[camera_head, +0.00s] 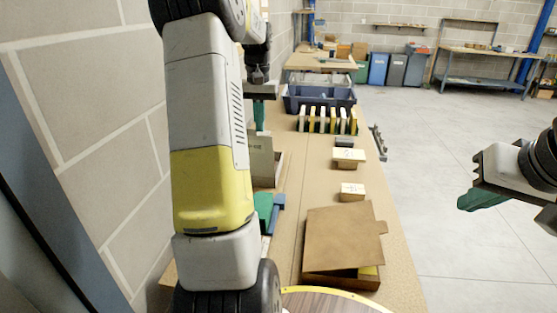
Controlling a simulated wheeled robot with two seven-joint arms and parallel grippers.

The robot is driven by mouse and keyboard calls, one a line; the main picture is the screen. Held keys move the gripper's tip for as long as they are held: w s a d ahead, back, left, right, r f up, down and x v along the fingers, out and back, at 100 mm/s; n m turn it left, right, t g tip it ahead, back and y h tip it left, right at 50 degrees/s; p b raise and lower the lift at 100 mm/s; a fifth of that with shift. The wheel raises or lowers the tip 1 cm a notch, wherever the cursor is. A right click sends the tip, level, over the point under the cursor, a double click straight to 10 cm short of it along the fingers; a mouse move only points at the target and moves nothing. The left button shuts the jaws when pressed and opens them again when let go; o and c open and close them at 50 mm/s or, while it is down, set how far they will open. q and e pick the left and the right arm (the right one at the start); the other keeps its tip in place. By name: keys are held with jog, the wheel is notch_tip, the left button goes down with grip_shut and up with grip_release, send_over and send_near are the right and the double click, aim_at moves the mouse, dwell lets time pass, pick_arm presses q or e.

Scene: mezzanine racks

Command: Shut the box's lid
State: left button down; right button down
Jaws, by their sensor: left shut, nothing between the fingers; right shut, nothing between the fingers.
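A brown wooden box (340,281) stands at the near end of the long table. Its flat brown lid (343,237) lies slanted over it, with a gap at the front right where something yellow shows inside. Farther back, a beige upright panel (262,160) stands by a low open box (279,168), partly hidden by my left arm; whether they are joined I cannot tell. My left gripper (259,115) is shut and empty, pointing down beyond that panel. My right gripper (480,200) is shut and empty, off the table's right side, apart from both boxes.
Small wooden blocks (351,191) and a row of upright yellow, white and dark pieces (328,120) sit along the table (314,175). A blue-grey bin (319,98) stands behind them. Green and blue items (268,210) lie beside my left arm. The wall is close on the left; floor is clear right.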

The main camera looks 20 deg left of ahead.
dwell(0.4)
pick_arm(q)
jog(key=shift+f, duration=1.75)
notch_tip(320, 180, up, 7)
